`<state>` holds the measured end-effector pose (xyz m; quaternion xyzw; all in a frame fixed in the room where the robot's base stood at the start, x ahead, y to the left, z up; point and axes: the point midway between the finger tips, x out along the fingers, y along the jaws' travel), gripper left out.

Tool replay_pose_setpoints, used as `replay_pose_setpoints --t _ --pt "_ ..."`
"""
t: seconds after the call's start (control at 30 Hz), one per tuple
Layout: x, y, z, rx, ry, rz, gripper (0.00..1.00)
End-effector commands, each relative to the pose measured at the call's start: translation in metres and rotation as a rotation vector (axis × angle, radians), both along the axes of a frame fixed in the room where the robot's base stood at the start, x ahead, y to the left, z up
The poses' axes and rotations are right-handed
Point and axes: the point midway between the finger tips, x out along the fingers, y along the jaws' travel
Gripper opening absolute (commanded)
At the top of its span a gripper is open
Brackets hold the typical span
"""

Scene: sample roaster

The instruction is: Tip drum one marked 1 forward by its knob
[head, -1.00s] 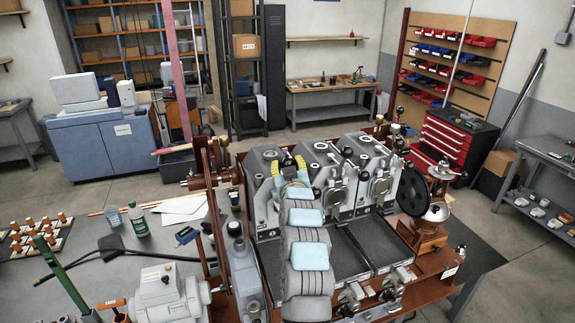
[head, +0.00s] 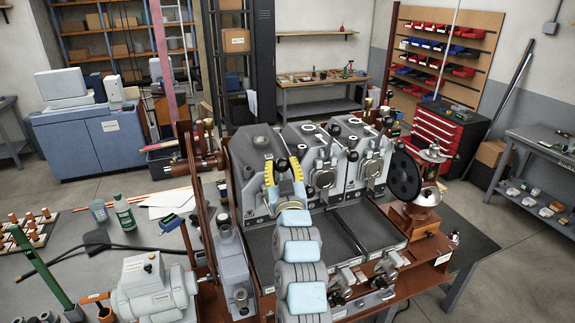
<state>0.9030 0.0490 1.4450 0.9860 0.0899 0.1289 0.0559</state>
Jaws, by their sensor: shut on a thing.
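The roaster (head: 440,262) has a row of grey drum units. The leftmost unit (head: 255,146), apparently drum one, shows a sloping grey face; its mark cannot be read from here. My gripper (head: 282,168) is in front of this unit, its two yellow fingers on either side of a small black knob (head: 281,165). The fingers are shut on it. My wrist and arm partly hide the unit's lower front and the dark tray below.
The middle unit (head: 321,178) and right unit (head: 372,168) stand close on the right, with black knobs. A black wheel (head: 405,177) and a grinder (head: 424,205) are farther right. A grey motor (head: 155,290) and brown uprights stand at left.

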Motion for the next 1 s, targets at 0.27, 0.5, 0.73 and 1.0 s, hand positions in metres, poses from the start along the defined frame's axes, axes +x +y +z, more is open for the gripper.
replay_pose_setpoints --t 0.27,0.5,0.73,1.0 --pt "-0.032 -0.014 -0.032 0.049 -0.118 -0.002 0.0" --pt "-0.05 -0.022 -0.046 0.081 -0.191 -0.002 0.0" --pt "-0.059 -0.026 -0.054 0.098 -0.229 -0.002 0.0" --pt "-0.061 -0.027 -0.056 0.105 -0.243 -0.001 0.0"
